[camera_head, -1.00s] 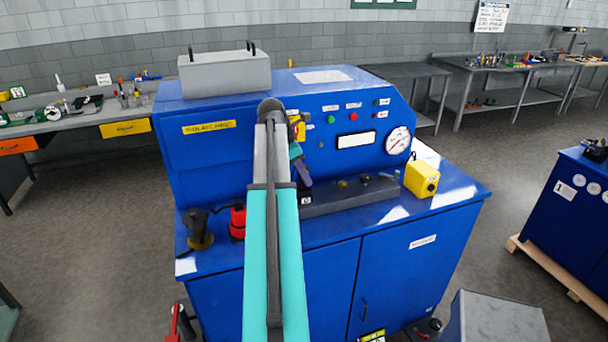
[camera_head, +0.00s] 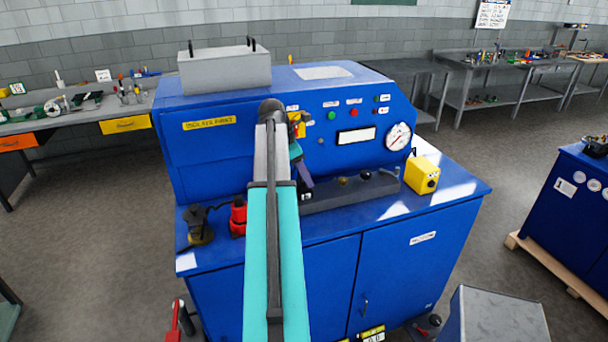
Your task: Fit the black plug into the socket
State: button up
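A dark, upright object with a brownish base (camera_head: 198,226) stands at the left end of the blue bench top; a thin dark cord seems to run from it. It may be the black plug, but it is too small to tell. I cannot make out the socket for certain; a yellow box with a dark round spot on its face (camera_head: 421,175) stands at the right of the bench top. My gripper (camera_head: 306,192) is small and partly behind my teal arm, near the left end of a grey rail. Its fingers cannot be made out, nor whether it holds anything.
The blue machine (camera_head: 215,155) rises behind the bench top, with buttons, a display and a round gauge (camera_head: 398,136). A red object (camera_head: 238,217) stands close left of my arm. The grey rail (camera_head: 350,193) carries small fittings. Bench top is clear at the front right.

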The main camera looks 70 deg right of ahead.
dwell(0.4)
jog(key=b+v, duration=0.4)
jog(key=v, duration=0.9)
jog(key=shift+r+b, duration=0.4)
jog(key=shift+r, duration=0.05)
jog(key=shift+s+a+f, duration=0.1)
jog(key=shift+s, duration=0.05)
dwell(0.6)
